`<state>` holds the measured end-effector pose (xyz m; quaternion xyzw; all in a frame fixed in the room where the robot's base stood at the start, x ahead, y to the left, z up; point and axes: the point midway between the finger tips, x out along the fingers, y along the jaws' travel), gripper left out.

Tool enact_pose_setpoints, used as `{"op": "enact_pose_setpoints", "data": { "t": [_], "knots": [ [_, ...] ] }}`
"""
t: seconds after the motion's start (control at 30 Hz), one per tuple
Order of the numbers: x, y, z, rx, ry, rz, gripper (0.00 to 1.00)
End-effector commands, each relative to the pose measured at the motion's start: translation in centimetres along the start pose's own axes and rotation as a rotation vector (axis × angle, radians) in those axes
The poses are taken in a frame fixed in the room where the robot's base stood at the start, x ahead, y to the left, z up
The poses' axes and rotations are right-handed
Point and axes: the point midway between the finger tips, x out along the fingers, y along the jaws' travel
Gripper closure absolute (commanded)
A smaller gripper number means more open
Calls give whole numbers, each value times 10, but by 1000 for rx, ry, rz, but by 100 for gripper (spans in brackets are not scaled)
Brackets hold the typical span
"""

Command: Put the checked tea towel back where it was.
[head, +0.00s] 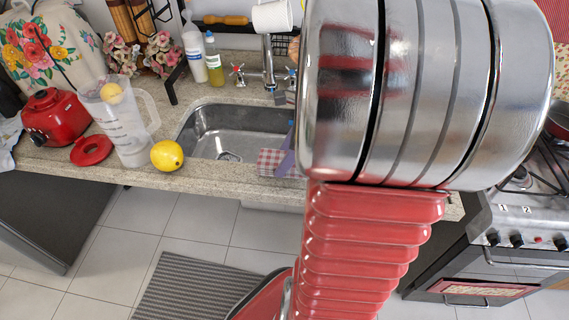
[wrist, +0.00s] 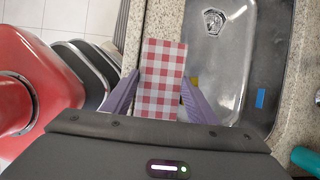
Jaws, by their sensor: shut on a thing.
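The red-and-white checked tea towel (wrist: 162,72) is between the two purple fingers of my gripper (wrist: 158,92) in the wrist view. My gripper is shut on it. The towel looks flat, folded and rectangular, beside the sink's edge. In the head view the towel (head: 269,161) shows at the sink's front right, with a purple finger of my gripper (head: 286,162) beside it. My arm hides the rest of the gripper there. I cannot tell whether the towel touches the counter.
The steel sink (head: 213,127) is set in the stone counter (head: 220,178). A lemon (head: 167,155), clear jug (head: 128,135), red lid (head: 92,150) and red appliance (head: 52,115) stand left. The tap (head: 268,68) and bottles (head: 214,60) are behind. A stove (head: 525,210) is right.

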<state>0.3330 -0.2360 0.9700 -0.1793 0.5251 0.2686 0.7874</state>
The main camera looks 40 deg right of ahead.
Motion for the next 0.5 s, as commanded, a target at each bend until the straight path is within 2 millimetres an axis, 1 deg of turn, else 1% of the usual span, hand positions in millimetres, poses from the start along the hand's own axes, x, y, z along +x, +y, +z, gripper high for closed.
{"op": "enact_pose_setpoints", "data": {
  "t": [0.1,0.23,0.33,0.5],
  "knots": [
    [14,1,-6,2,1,4,65],
    [27,1,-12,2,0,3,65],
    [31,0,-13,1,0,1,65],
    [30,0,-13,1,1,0,65]
  ]
}}
